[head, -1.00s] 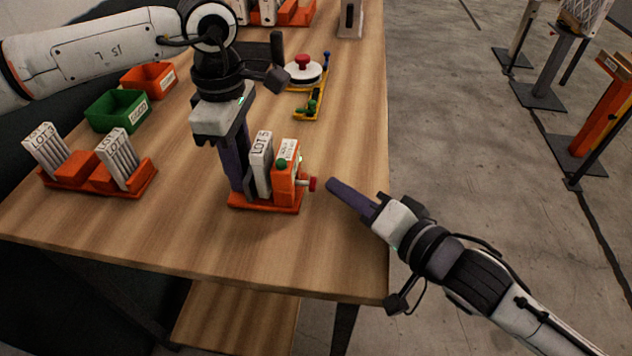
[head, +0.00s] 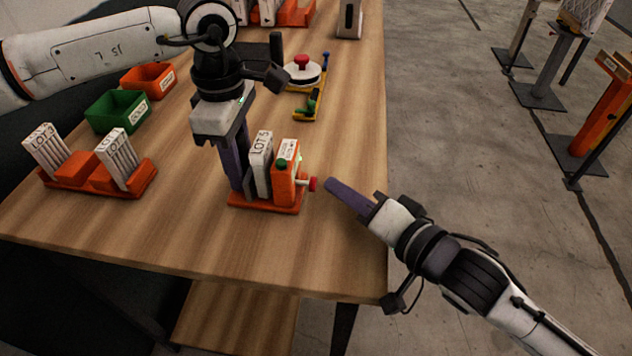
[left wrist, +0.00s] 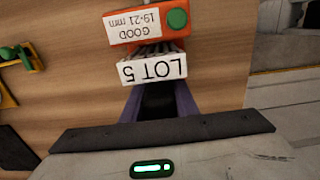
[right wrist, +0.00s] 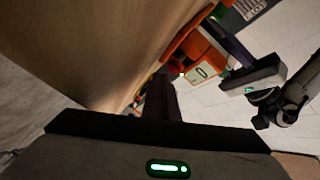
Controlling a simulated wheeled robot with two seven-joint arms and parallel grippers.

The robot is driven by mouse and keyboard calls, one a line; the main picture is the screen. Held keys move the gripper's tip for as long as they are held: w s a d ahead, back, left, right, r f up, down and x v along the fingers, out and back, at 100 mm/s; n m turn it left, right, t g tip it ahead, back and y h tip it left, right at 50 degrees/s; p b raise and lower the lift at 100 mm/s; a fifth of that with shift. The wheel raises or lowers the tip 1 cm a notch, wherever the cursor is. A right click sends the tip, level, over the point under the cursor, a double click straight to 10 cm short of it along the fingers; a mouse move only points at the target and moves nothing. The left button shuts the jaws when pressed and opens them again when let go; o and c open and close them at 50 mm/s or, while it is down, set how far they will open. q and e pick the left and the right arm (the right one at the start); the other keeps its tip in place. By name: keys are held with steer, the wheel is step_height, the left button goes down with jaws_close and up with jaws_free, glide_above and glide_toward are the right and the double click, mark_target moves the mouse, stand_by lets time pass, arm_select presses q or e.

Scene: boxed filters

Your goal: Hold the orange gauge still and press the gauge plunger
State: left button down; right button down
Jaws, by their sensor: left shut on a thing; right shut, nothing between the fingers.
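The orange gauge (head: 284,186) stands upright on the table, with a white LOT 5 filter (head: 261,165) in it. Its red plunger knob (head: 313,184) sticks out to the right. The left wrist view shows the gauge's GOOD label and green button (left wrist: 177,19) beyond the LOT 5 filter (left wrist: 153,70). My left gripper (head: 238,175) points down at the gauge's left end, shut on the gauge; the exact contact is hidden. My right gripper (head: 328,184) is shut and empty, its fingertips just right of the knob with a small gap. The gauge also shows in the right wrist view (right wrist: 203,72).
A yellow fixture (head: 305,117) lies behind the gauge. The table's right edge runs under my right gripper. The table front is clear.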

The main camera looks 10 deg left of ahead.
mark_target(315, 187)
steer(key=shift+s+a+r+y, duration=0.15)
steer(key=shift+s+a+y, duration=0.2)
steer(key=shift+a, duration=0.2)
steer(key=shift+s+a+r, duration=0.1)
steer(key=shift+s+a, duration=0.1)
steer(key=shift+a, duration=0.55)
stand_by(1.7)
steer(key=shift+s, duration=0.2)
stand_by(0.4)
steer(key=shift+w+d+f, duration=0.15)
steer(key=shift+d, duration=0.35)
steer(key=shift+w+d+f, duration=0.1)
steer(key=shift+d, duration=1.45)
steer(key=shift+d+r, duration=0.1)
steer(key=shift+d, duration=0.05)
steer(key=shift+w, duration=0.15)
